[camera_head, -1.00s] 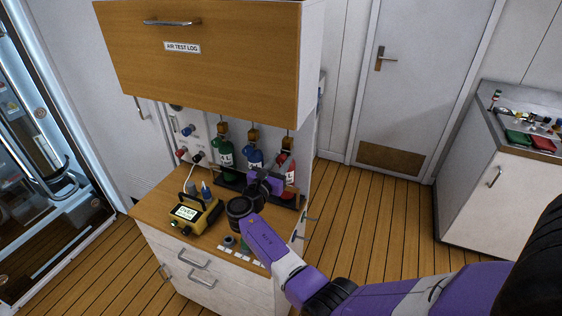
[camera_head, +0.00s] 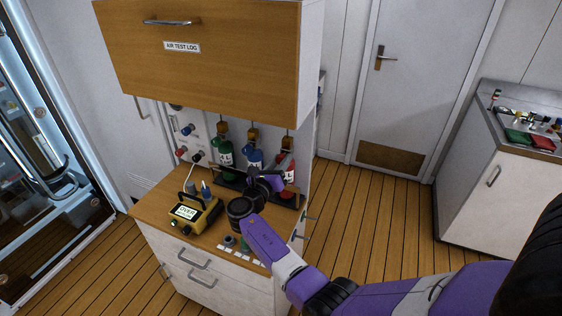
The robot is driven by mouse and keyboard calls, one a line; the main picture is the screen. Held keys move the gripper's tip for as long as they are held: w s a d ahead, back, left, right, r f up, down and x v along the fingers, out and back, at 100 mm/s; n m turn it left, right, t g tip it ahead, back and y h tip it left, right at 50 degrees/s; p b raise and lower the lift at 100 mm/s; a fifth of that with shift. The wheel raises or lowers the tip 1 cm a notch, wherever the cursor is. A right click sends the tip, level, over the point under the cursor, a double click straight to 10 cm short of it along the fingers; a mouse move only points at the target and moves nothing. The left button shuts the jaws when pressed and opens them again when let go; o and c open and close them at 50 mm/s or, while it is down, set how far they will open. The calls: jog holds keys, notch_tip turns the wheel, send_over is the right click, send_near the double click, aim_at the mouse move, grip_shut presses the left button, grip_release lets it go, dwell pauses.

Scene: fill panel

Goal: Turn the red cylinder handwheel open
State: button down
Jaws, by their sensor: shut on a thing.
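The red cylinder (camera_head: 287,166) stands at the right end of a dark rack on the wooden counter, beside a blue cylinder (camera_head: 254,158) and a green cylinder (camera_head: 223,158). A red round part (camera_head: 289,190), which looks like its handwheel, shows low at the front, partly behind my gripper. My gripper (camera_head: 276,185) reaches in from the front, its purple hand rolled over, and is shut at this handwheel. The fingertips and their contact are small and mostly hidden by the hand, so the wheel's angle cannot be told.
A yellow meter (camera_head: 193,214) stands on the counter left of my arm. A wooden overhead cabinet (camera_head: 205,75) hangs low above the cylinders. A wall panel with knobs (camera_head: 188,143) is at the left. Open floor (camera_head: 370,215) lies to the right.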

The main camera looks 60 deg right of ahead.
jog(key=shift+f, duration=0.2)
jog(key=c, duration=1.1)
grip_release()
jog(key=shift+r, duration=0.1)
jog(key=a+b, duration=0.1)
jog(key=a, duration=0.7)
jog(key=shift+s, duration=0.15)
